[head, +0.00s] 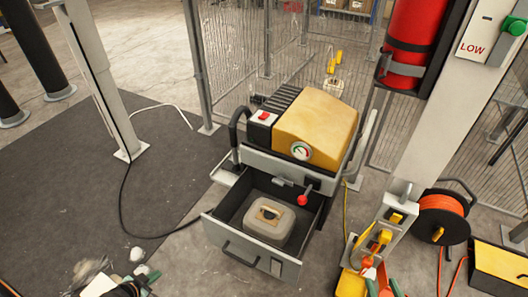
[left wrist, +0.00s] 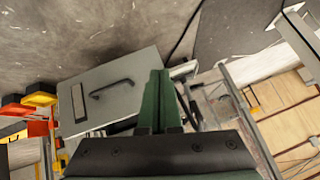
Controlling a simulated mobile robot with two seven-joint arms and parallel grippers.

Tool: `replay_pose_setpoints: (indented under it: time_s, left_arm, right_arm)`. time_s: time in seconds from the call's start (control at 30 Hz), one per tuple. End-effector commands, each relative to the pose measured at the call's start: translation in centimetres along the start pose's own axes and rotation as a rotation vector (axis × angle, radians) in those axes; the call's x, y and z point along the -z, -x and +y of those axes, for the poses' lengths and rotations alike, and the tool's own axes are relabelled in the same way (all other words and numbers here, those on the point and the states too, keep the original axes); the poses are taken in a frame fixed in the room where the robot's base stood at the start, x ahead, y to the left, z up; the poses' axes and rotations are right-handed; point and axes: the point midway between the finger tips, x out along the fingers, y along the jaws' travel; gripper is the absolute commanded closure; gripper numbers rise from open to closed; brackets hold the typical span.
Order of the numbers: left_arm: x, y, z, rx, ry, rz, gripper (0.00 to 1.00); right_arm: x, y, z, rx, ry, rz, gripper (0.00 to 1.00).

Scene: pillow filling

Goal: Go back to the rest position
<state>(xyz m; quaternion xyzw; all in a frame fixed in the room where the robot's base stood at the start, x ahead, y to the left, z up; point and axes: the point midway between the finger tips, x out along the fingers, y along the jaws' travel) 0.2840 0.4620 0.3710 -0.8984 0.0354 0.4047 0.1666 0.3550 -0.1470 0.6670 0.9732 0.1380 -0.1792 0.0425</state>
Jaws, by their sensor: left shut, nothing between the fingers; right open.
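My left gripper (head: 138,284) is at the lower left edge of the head view, mostly cut off. In the left wrist view its green fingers (left wrist: 157,98) are pressed together with nothing between them. The fingers point toward a grey drawer front with a black handle (left wrist: 112,88). My right gripper (head: 384,285) is at the bottom right of the head view, beside a yellow bin. Its green fingers are apart. Its lower part is cut off by the frame.
A yellow-topped machine (head: 318,122) stands in the centre with its grey drawer (head: 288,268) pulled out. White fluff (head: 140,270) lies near my left gripper. A cable reel (head: 440,217) and yellow bin (head: 350,284) are right.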

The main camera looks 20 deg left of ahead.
Motion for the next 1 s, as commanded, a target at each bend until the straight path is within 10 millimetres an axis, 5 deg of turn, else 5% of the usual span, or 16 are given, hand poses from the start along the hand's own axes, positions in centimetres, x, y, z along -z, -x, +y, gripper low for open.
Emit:
replay_pose_setpoints:
  time_s: [0.03,0.37,0.7,1.0]
  left_arm:
    - [0.5,0.2,-0.7,0.0,-0.023,0.007,1.0]
    - [9.8,2.4,7.2,-0.128,-0.102,0.142,1.0]
    - [21.9,10.3,14.0,-0.213,-0.211,0.33,1.0]
    - [29.0,17.7,16.3,-0.223,-0.267,0.456,1.0]
  right_arm:
    - [0.0,0.0,0.0,0.0,0.0,0.0,0.5]
    - [0.0,0.0,0.0,0.0,0.0,-0.001,0.5]
    - [0.0,0.0,0.0,0.0,0.0,-0.001,0.5]
    - [0.0,0.0,0.0,0.0,0.0,0.0,0.5]
